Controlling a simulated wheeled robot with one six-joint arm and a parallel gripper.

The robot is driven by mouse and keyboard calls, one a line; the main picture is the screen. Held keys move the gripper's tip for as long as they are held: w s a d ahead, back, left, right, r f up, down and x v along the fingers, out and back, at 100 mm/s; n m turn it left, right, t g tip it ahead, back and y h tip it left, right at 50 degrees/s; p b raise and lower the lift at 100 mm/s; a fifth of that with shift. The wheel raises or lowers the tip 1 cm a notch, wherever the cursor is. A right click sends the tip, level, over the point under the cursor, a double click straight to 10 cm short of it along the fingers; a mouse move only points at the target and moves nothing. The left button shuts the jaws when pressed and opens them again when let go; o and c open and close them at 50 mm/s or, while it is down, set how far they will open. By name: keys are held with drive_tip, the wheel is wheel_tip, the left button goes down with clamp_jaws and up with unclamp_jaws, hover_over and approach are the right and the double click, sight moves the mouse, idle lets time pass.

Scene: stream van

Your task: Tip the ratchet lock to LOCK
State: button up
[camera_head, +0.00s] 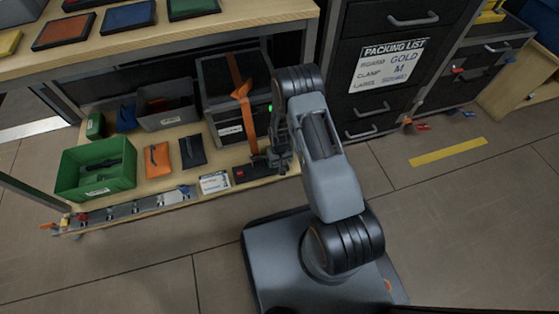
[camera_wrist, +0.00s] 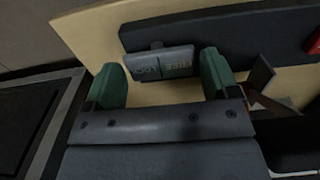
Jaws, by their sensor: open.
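My gripper (camera_head: 272,162) is at the front right end of the low wooden shelf. In the wrist view my gripper (camera_wrist: 162,85) has its two green fingertips apart, with nothing held between them. A small grey plate (camera_wrist: 160,63) lies just beyond and between the fingertips; its lettering is upside down and seems to read FREE and LOCK. The plate adjoins a dark panel (camera_wrist: 225,35). A thin dark brown piece (camera_wrist: 262,76) stands tilted just right of the right fingertip; I cannot tell whether it is the lock's lever. In the head view my arm hides much of this spot.
A black case (camera_head: 215,75) with an orange strap (camera_head: 248,118) stands behind my gripper. Left along the shelf are a white card (camera_head: 214,182), dark and orange pouches (camera_head: 157,160) and a green bin (camera_head: 70,180). Drawers (camera_head: 375,85) stand to the right; floor there is mostly clear.

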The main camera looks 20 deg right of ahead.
drive_tip(key=c, duration=0.7)
drive_tip(key=shift+o, duration=0.2)
drive_tip(key=shift+d, duration=0.1)
drive_tip(key=shift+s+d+y, duration=0.1)
drive_tip(key=shift+d+y, duration=0.05)
drive_tip(key=shift+y, duration=0.45)
drive_tip(key=shift+d+f+y+b, duration=0.15)
drive_tip(key=shift+f+y+b, duration=0.1)
drive_tip(key=shift+y+b, duration=0.25)
drive_tip(key=shift+r+y, duration=0.15)
drive_tip(key=shift+y, duration=0.25)
drive_tip(key=o, duration=0.7)
drive_tip(key=shift+c, duration=0.2)
